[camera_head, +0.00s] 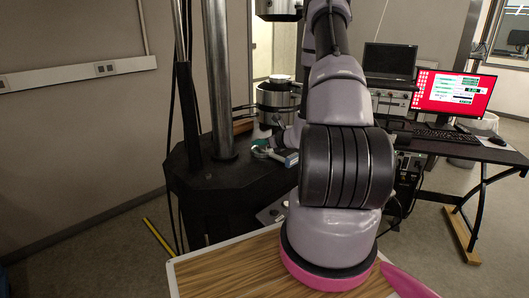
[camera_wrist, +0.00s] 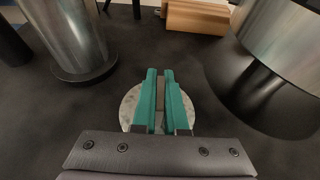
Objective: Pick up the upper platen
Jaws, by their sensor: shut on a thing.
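The upper platen (camera_wrist: 130,106) appears in the wrist view as a round, speckled pale grey disc, with a narrow grey part rising between my fingers. My gripper (camera_wrist: 160,76) has teal fingers and is shut on that narrow part. The fingers and palm hide the middle and near side of the disc. In the head view my gripper (camera_head: 262,151) shows small, over the black machine base beside the steel column. I cannot tell whether the platen touches the dark surface under it.
A steel column (camera_head: 218,80) stands left of my gripper on the black base (camera_head: 195,180). A large metal cylinder (camera_head: 273,96) stands behind, also at right in the wrist view (camera_wrist: 297,45). A wooden block (camera_wrist: 197,16) lies at the back. A desk with a red monitor (camera_head: 453,93) is right.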

